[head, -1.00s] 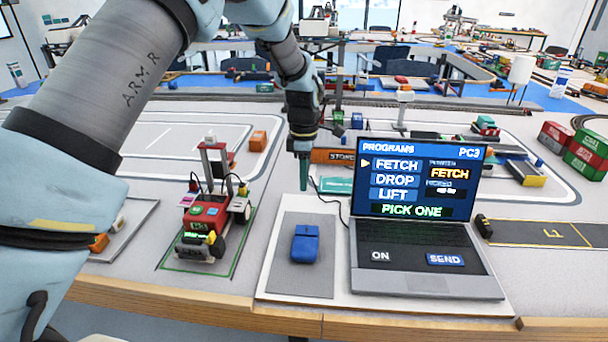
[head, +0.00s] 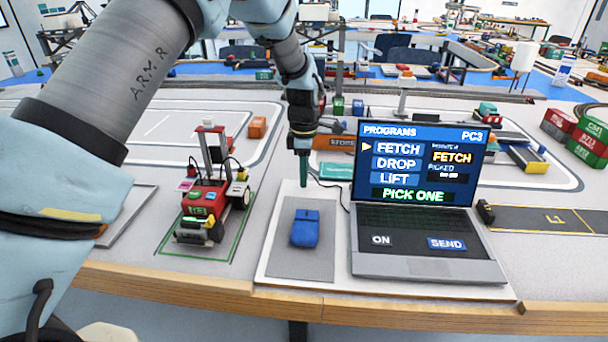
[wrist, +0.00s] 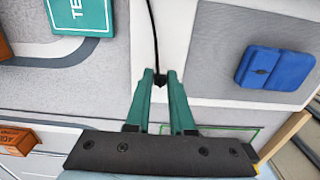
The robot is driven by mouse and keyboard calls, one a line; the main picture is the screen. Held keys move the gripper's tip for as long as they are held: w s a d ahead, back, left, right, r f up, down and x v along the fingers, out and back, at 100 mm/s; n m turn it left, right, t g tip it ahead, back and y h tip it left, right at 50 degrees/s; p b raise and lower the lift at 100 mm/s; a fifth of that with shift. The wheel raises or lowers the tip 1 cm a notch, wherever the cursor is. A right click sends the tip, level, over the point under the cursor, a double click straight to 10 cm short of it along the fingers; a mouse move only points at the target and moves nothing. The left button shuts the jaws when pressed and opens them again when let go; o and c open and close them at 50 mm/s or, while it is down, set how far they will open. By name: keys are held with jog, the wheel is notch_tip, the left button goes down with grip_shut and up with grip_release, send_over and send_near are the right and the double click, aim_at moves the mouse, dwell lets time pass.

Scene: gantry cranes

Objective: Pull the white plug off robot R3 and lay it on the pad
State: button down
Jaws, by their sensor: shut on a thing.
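The small red wheeled robot (head: 207,200) stands on a green-edged mat left of centre in the head view. Its label is too small to read for sure. Black cables arch over it, and a whitish block (head: 238,189) sits at its right side. I cannot tell which part is the white plug. A grey pad (head: 300,265) lies in front, with a blue mouse (head: 305,229) on it. My gripper (head: 303,184) points down behind the pad. In the wrist view its green fingers (wrist: 160,76) are close together around a small black piece (wrist: 160,82) at a cable's end.
A laptop (head: 425,250) stands right of the pad, its screen showing FETCH, DROP, LIFT and PICK ONE. A teal box (head: 336,171) lies behind the pad. The blue mouse also shows in the wrist view (wrist: 275,68). The wooden table edge (head: 200,285) runs along the front.

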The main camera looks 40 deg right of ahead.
jog(key=shift+f, duration=0.6)
dwell(0.6)
jog(key=c, duration=0.7)
grip_release()
jog(key=shift+r+b, duration=0.1)
jog(key=shift+b, duration=0.2)
notch_tip(320, 180, up, 11)
jog(key=b, duration=0.1)
jog(key=shift+f+b, duration=0.2)
jog(key=shift+b, duration=0.1)
